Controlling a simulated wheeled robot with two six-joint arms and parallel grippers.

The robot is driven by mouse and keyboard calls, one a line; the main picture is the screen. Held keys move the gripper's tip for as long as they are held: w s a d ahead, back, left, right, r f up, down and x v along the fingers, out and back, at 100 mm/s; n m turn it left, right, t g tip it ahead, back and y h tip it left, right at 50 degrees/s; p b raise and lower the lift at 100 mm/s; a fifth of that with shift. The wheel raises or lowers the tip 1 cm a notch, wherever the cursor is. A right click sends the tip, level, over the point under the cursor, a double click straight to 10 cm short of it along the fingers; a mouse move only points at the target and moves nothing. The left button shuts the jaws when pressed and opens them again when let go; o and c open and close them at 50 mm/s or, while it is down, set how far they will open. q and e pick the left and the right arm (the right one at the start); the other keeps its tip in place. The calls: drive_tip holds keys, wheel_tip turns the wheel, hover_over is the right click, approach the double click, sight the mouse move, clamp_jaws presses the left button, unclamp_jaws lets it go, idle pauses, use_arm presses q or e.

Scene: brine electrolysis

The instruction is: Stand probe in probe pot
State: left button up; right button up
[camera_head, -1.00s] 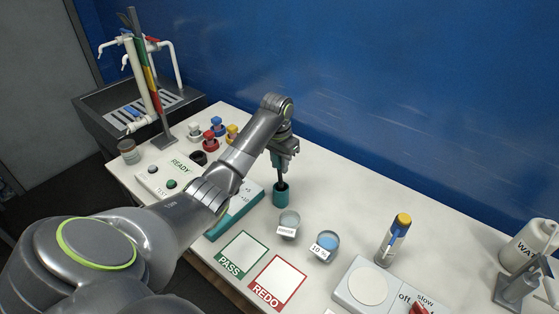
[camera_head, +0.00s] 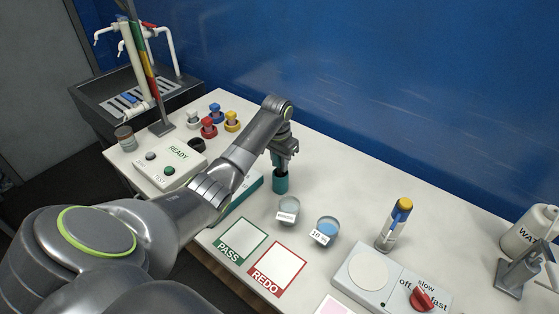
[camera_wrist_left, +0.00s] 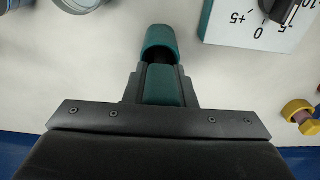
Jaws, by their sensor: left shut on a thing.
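My left gripper (camera_head: 284,148) is shut on the teal handle of the probe (camera_head: 279,160), which is upright. The teal probe pot (camera_head: 281,183) stands on the table directly below. Only a short dark length of probe shows between handle and pot, and its lower end seems to be inside the pot. In the left wrist view, the handle (camera_wrist_left: 162,88) is between the jaws (camera_wrist_left: 162,92) and the pot (camera_wrist_left: 160,42) is close beyond it. How deep the tip reaches is hidden. My right gripper is out of view.
Two small dishes (camera_head: 289,211), (camera_head: 327,231) stand right of the pot. A teal-sided meter (camera_head: 241,198) is partly hidden behind my left arm. PASS (camera_head: 240,240) and REDO (camera_head: 277,268) mats lie in front. A stirrer (camera_head: 368,269) stands at right; the table behind the dishes is clear.

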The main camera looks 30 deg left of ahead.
use_arm(q)
drive_tip(key=o, duration=1.1)
drive_tip(key=shift+c, duration=0.2)
drive_tip(key=r, duration=0.6)
drive_tip(key=r+b, duration=0.1)
drive_tip(key=r, duration=0.2)
drive_tip(key=shift+s+r, duration=0.25)
drive_tip(key=shift+r, duration=0.1)
wheel_tip(320, 180, up, 8)
drive_tip(key=p, duration=0.8)
drive_tip(key=shift+s+f+p, duration=0.15)
drive_tip(key=shift+s+p, duration=0.15)
drive_tip(key=shift+p, duration=0.05)
